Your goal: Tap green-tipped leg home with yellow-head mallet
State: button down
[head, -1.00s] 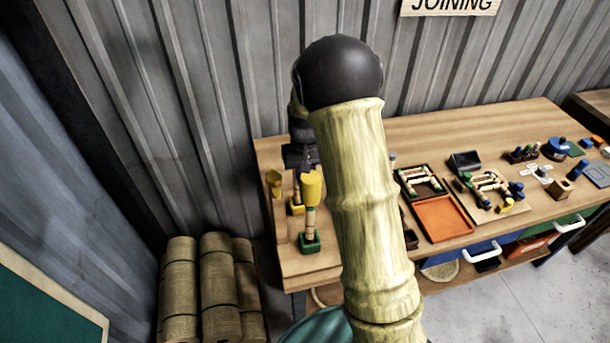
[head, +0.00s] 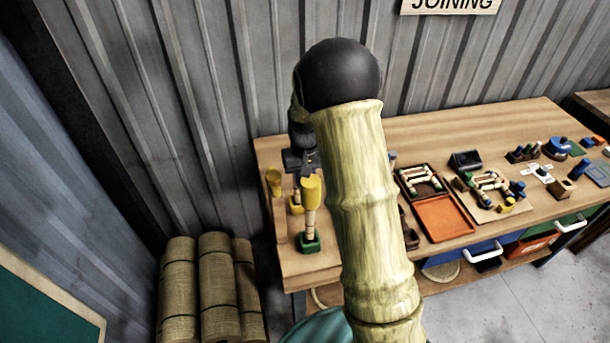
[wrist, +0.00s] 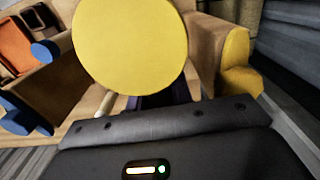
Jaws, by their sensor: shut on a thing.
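My gripper (head: 301,160) is at the left end of the bench, partly hidden behind my own arm. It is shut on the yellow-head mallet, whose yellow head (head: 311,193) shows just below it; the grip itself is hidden. In the wrist view the round face of the mallet head (wrist: 131,45) fills the upper middle, close to the camera. Directly below the head in the head view, a pale upright piece (head: 310,222) stands at a green block (head: 309,243). I cannot tell whether the head touches this piece, and no green tip can be made out on it.
A yellow cup-shaped piece (head: 273,178) and a small yellow block (head: 296,204) are close by. An orange tray (head: 440,218) and small assembled frames lie to the right on the bench (head: 440,125). Rolled mats (head: 217,290) stand on the floor at left.

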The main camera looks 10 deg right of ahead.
jog(key=shift+r+p, duration=1.8)
jog(key=shift+r, duration=0.05)
jog(key=shift+f, duration=0.1)
jog(key=shift+f, duration=0.1)
jog(key=shift+f+b, duration=0.3)
notch_tip(320, 180, down, 4)
jog(key=b, duration=0.2)
jog(key=shift+r+b, duration=0.1)
jog(key=shift+b, duration=0.2)
jog(key=shift+r+p, duration=1.7)
jog(key=shift+r, duration=0.35)
jog(key=shift+f, duration=0.15)
